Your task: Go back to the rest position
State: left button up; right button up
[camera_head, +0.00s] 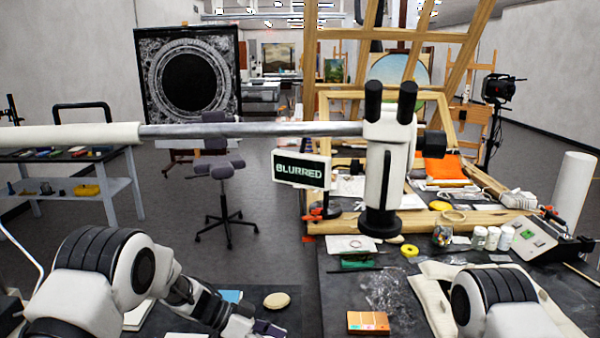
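My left gripper (268,329) is at the bottom edge, left of centre, low over the dark tabletop. Its fingers are small and partly cut off by the frame, so I cannot tell whether it is open or holds anything. A tan oval piece (277,300) lies just above it in the picture. My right arm (500,300) shows only as a white and black joint at the bottom right. My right gripper is out of the frame.
A white microscope (388,160) hangs from a horizontal boom (260,130); its small screen (301,172) reads "BLURRED". An orange box (367,322), a yellow tape ring (409,251), white jars (492,238) and a cream cushion (436,310) crowd the right bench.

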pick_arm(q)
jog(key=s+a+f+n+t+y+b, duration=0.25)
jog(key=s+f+n, duration=0.35)
jog(key=f, duration=0.4)
jog(key=s+a+f+n+t+y+b, duration=0.1)
jog(key=s+a+f+n+t, duration=0.25)
jog(key=s+f+n, duration=0.55)
jog(key=s+a+f+g+y, duration=0.2)
jog(key=s+a+y, duration=0.2)
jog(key=s+a, duration=0.3)
jog(key=s+a+f+g+y, duration=0.3)
jog(key=s+a, duration=0.4)
jog(key=s, duration=0.6)
jog(key=shift+s+a+f+y, duration=0.2)
jog(key=shift+a+f+y, duration=0.15)
jog(key=shift+y, duration=0.4)
pick_arm(e)
notch_tip(320, 180, down, 5)
jog(key=shift+a+f, duration=0.1)
